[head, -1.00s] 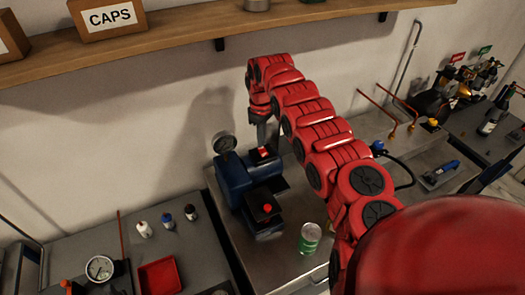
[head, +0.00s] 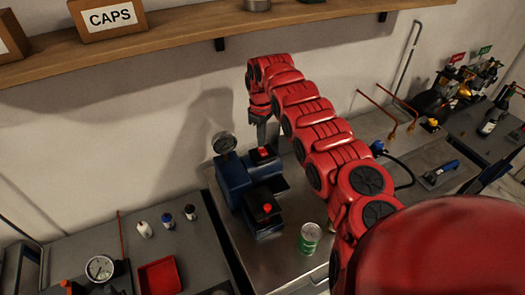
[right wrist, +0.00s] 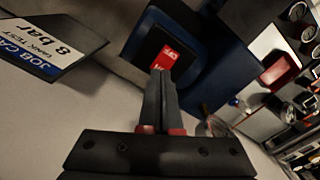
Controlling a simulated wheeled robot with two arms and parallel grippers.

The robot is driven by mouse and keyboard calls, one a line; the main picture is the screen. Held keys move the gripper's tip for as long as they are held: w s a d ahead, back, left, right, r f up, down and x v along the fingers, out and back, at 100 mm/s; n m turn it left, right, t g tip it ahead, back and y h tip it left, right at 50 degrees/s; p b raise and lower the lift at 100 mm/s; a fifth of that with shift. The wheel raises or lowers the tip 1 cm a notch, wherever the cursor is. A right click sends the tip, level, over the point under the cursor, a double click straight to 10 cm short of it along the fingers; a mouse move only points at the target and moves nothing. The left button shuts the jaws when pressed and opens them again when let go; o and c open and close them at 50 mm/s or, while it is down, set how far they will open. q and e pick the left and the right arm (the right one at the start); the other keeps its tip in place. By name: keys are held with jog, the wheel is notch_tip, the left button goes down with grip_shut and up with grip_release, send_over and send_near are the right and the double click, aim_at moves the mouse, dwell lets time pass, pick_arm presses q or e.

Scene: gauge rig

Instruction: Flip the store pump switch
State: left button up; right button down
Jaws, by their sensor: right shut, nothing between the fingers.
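The pump (head: 234,178) is a dark blue unit with a round gauge, standing on the metal bench against the wall. On its black box is a red rocker switch (head: 264,152). In the right wrist view the switch (right wrist: 167,62) shows with white lettering, just beyond my fingertips. My right gripper (head: 262,140) is shut and empty, pointing down at the wall side of the switch. Its fingers (right wrist: 160,78) overlap the switch's near edge in the wrist view; I cannot tell whether they touch it. Which way the switch is tipped is unclear. My left gripper is not in view.
A red knob (head: 267,208) tops the pump's front block. A green can (head: 309,238) stands close to my right arm. A job card (right wrist: 50,48) shows in the wrist view. A red tray (head: 160,276) and small bottles (head: 167,220) are on the left bench; a shelf (head: 180,42) runs above.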

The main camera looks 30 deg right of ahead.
aim_at(262, 149)
jog(key=shift+s+f+b, duration=0.1)
jog(key=shift+f+b, duration=0.45)
jog(key=shift+f, duration=0.45)
dwell(0.8)
jog(key=shift+r, duration=3.5)
